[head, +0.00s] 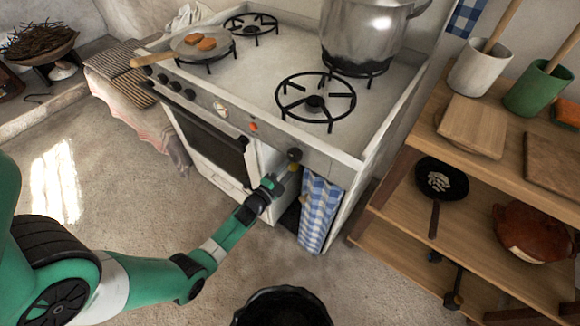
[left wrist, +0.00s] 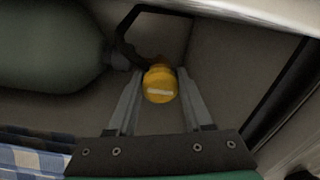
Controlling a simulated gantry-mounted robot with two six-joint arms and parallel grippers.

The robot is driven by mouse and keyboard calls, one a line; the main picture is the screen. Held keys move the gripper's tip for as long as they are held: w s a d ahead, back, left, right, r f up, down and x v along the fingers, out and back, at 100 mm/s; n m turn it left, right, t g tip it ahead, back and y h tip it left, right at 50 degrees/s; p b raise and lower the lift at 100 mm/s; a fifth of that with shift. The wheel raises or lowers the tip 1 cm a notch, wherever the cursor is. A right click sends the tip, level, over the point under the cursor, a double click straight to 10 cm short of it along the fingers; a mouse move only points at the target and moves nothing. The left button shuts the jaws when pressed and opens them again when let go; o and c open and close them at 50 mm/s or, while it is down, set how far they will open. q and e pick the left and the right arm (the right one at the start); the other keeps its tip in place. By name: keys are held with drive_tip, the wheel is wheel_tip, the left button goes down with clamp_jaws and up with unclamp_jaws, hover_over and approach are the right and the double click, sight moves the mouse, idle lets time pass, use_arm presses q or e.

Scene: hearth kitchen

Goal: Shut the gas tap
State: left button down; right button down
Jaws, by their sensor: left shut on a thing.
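The gas tap (left wrist: 160,85) is a round yellow knob with a pale bar across its face, in the left wrist view. My left gripper (left wrist: 157,92) is shut on it, with one finger on each side. A dark hose or pipe (left wrist: 130,45) runs from behind the tap. A grey-green gas cylinder (left wrist: 50,55) lies to its left in that view. In the head view my left gripper (head: 283,174) is at the open compartment at the right end of the stove (head: 225,75); the tap is not clear there. My right gripper is not in view.
A blue checked cloth (head: 319,212) hangs right of my left gripper. A large pot (head: 362,38) and a pan (head: 202,43) stand on the stove. Wooden shelves (head: 400,215) stand at the right. A black vessel (head: 282,306) is at the bottom edge. Floor left is clear.

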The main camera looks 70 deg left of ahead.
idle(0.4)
use_arm(q)
drive_tip(key=shift+c, duration=1.5)
unclamp_jaws()
drive_tip(key=p+v, duration=0.4)
drive_tip(key=v, duration=0.7)
drive_tip(key=shift+s+d, duration=0.15)
drive_tip(key=shift+s, duration=0.15)
